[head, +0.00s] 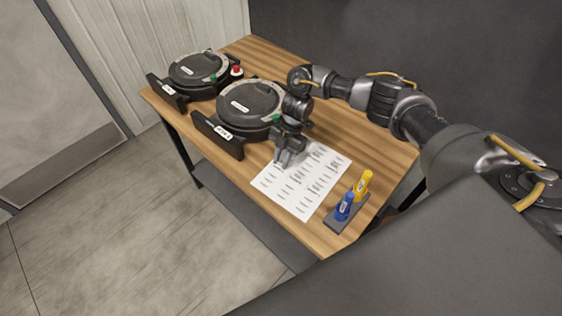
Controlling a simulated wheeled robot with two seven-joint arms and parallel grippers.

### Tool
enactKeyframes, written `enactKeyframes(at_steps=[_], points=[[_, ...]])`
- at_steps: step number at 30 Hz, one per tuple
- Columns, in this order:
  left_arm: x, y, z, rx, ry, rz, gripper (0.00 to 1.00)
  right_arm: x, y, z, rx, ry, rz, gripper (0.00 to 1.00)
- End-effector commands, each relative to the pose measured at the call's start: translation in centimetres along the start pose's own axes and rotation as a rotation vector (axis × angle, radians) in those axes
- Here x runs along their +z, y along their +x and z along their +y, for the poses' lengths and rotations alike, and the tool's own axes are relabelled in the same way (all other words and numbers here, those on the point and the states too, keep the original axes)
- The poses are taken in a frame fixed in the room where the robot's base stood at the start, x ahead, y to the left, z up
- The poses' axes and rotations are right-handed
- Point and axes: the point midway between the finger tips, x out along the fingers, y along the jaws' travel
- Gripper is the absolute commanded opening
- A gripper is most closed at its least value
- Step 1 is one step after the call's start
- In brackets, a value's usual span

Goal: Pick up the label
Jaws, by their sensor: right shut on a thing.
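A white sheet of printed labels (300,182) lies flat on the wooden table, with rows of small dark text. My right gripper (284,160) reaches down over the sheet's far left part, its fingertips at or just above the paper. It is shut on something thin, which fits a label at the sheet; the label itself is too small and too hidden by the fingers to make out. I cannot tell whether it is clear of the sheet. My left gripper is not in view.
Two round black seed meters, one near (250,103) and one farther left (198,69), stand on the table (335,135) with labelled black front plates. A red button (237,70) is beside the far one.

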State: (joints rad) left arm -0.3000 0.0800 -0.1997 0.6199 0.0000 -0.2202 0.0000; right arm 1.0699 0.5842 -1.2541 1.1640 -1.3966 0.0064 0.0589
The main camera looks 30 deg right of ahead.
Motion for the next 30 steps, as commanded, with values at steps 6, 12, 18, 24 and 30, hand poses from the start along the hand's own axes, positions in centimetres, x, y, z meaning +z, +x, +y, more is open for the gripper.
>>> enactKeyframes(at_steps=[6,12,18,24,30], points=[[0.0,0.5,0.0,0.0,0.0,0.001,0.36,-0.7,-1.9,0.1,0.003,-0.002,0.0,0.09],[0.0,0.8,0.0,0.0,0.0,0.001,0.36,-4.5,-4.4,0.3,0.003,-0.011,-0.002,0.09],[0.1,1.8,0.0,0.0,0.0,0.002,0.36,-9.3,-6.0,0.4,0.001,-0.01,-0.002,0.09],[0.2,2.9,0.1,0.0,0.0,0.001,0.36,-13.7,-6.1,0.7,0.001,-0.008,0.0,0.09],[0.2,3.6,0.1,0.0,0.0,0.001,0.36,-16.4,-6.3,0.8,0.001,-0.003,-0.001,0.09]])
